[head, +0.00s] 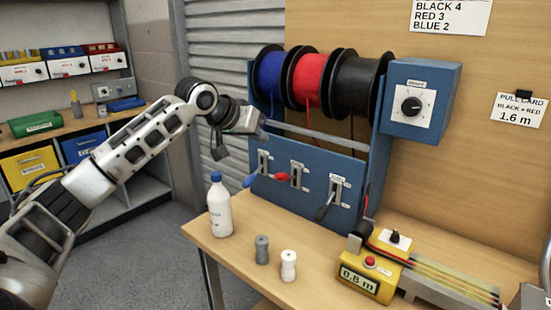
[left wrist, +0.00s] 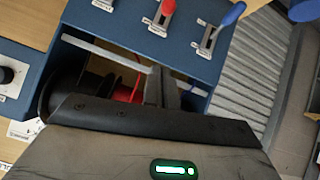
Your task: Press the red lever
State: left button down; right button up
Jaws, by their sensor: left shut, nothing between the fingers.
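The red lever (head: 282,176) is the middle of three levers on the front of a blue spool stand (head: 335,170). Its red knob sticks out to the left of its slotted plate. The knob also shows at the top of the left wrist view (left wrist: 168,7). My left gripper (head: 262,127) is shut and empty. It is above and left of the red lever, close to the stand's upper front bar, and apart from the lever. In the left wrist view its fingers (left wrist: 166,88) show together in front of the spool opening. My right gripper is not in view.
The blue lever (head: 251,181) is left of the red one, the black lever (head: 322,212) right. Blue, red and black spools sit above. A white bottle (head: 219,205), two small spools and a yellow meter (head: 365,275) stand on the bench (head: 230,250). A dial box (head: 418,103) is right.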

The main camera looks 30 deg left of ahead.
pick_arm(q)
jog(key=p, duration=0.2)
send_over(287, 177)
jog(key=a, duration=0.2)
notch_tip(287, 177, down, 6)
jog(key=shift+s+a+f, duration=0.1)
jog(key=shift+s+f, duration=0.05)
jog(key=shift+f, duration=0.45)
jog(key=shift+s+f, duration=0.15)
jog(key=shift+f, duration=0.45)
jog(key=shift+s+f, duration=0.35)
jog(key=shift+f, duration=0.35)
jog(key=shift+d, duration=0.25)
